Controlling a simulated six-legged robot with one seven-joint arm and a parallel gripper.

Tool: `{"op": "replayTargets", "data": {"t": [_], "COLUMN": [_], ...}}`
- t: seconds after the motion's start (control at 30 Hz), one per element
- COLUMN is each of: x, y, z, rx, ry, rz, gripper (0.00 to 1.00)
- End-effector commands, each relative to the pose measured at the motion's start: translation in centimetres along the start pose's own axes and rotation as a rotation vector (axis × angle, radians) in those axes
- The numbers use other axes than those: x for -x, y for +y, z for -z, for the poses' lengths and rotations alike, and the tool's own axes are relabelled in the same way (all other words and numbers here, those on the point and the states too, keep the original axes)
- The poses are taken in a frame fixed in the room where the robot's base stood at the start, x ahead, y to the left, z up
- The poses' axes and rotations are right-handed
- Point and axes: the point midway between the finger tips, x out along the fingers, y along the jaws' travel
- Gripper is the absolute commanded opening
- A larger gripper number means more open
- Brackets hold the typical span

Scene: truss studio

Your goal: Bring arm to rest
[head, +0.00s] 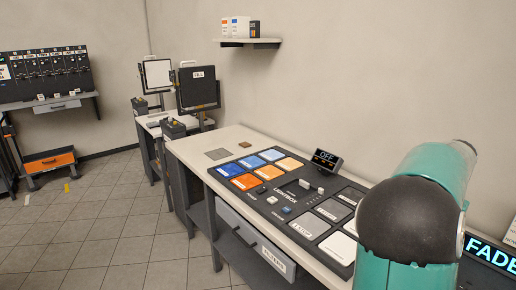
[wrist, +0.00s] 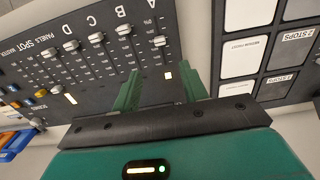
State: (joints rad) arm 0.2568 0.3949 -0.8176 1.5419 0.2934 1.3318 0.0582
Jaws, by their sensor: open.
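My gripper (wrist: 161,88) shows in the wrist view with its two green fingers spread apart and nothing between them. It is over a dark panel of slider faders (wrist: 85,60) marked with letters, with the finger tips near the panel's edge. I cannot tell whether the fingers touch it. In the head view my teal arm with a dark rounded joint fills the right side, and the gripper itself is not visible there.
A bench (head: 189,152) holds a black board (head: 290,204) with blue, orange, grey and white panels. A small display (head: 326,160) reads OFF. A drawer (head: 251,241) is under the bench. A shelf (head: 246,41) hangs on the wall.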

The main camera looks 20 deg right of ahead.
Motion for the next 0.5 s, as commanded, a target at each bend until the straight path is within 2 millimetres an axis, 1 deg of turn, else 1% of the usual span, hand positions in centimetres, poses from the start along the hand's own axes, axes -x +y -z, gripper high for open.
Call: {"op": "replayTargets", "data": {"t": [0.07, 0.13, 0.17, 0.23, 0.27, 0.37, 0.4, 0.47, 0.5], "x": [0.1, 0.2, 0.3, 0.6, 0.7, 1.3, 1.6, 2.0, 2.2], "y": [-0.2, -0.8, -1.2, -2.4, -3.0, -5.3, -6.1, -7.3, -8.1], "z": [-0.3, -1.0, -1.6, -3.3, -4.2, -7.9, -9.5, -11.9, -13.6], "rx": [0.007, 0.026, 0.041, 0.085, 0.108, 0.205, 0.246, 0.309, 0.352], "ry": [0.000, 0.000, 0.001, 0.001, 0.003, 0.013, 0.018, 0.029, 0.038], "rz": [0.006, 0.022, 0.034, 0.066, 0.083, 0.138, 0.158, 0.185, 0.201], "gripper": [0.44, 0.44, 0.44, 0.44, 0.44, 0.44, 0.44, 0.44, 0.44]}}
